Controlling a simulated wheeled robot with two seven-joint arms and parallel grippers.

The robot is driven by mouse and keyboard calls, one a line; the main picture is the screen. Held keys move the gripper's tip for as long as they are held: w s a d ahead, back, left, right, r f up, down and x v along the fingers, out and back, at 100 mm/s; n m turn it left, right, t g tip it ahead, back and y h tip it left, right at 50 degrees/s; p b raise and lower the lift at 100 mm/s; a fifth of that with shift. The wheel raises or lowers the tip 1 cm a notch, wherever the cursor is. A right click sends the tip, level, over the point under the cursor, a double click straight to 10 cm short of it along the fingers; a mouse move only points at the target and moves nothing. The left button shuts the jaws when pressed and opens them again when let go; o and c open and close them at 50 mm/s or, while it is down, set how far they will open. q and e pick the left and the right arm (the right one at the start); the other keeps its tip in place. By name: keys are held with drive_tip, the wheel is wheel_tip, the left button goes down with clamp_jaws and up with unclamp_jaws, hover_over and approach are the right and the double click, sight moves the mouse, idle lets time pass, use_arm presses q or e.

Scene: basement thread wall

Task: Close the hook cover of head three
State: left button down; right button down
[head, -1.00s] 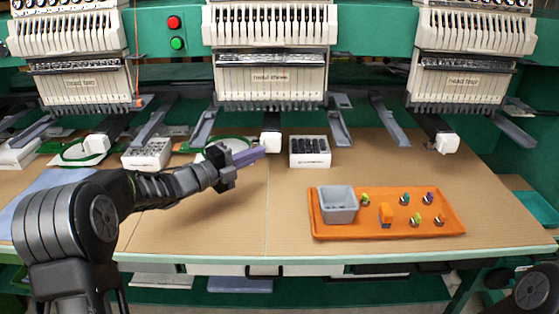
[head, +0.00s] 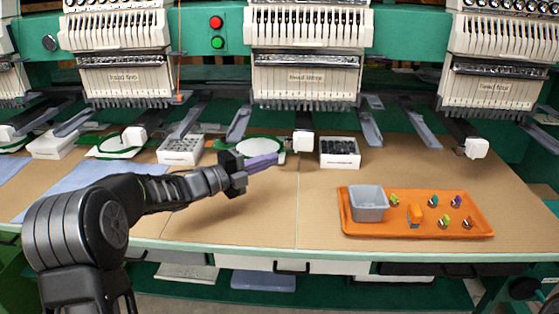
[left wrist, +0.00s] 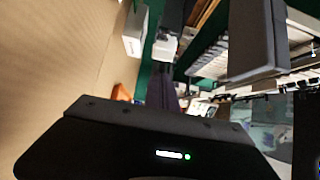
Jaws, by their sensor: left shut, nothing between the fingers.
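Head three (head: 306,77) is the middle machine head, labelled on its front. Below it a white hook cover (head: 302,142) sits on the front end of the dark lower arm. Whether the cover is open or shut is too small to tell. My left gripper (head: 276,158), with purple fingers, is shut and empty, just left of the cover and on its near side, with a gap between them. In the left wrist view the purple fingers (left wrist: 162,92) point towards a white block (left wrist: 165,48), which looks like the cover. My right gripper is out of view.
A white box of dark items (head: 340,152) stands right of the cover. A green hoop with white fabric (head: 262,147) lies behind my fingers. An orange tray (head: 410,230) with a grey bin (head: 368,203) and small parts lies front right. The brown tabletop (head: 250,215) in front is clear.

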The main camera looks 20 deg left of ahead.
use_arm(q)
drive_tip(key=shift+s+a+r, duration=0.1)
drive_tip(key=shift+s+a, duration=0.35)
drive_tip(key=shift+a, duration=0.35)
drive_tip(key=shift+s+a+f, duration=0.1)
drive_tip(key=shift+s+a, duration=0.3)
drive_tip(key=shift+a, duration=0.4)
drive_tip(key=shift+s+a+r, duration=0.1)
drive_tip(key=shift+s+a, duration=0.35)
drive_tip(key=shift+a, duration=0.35)
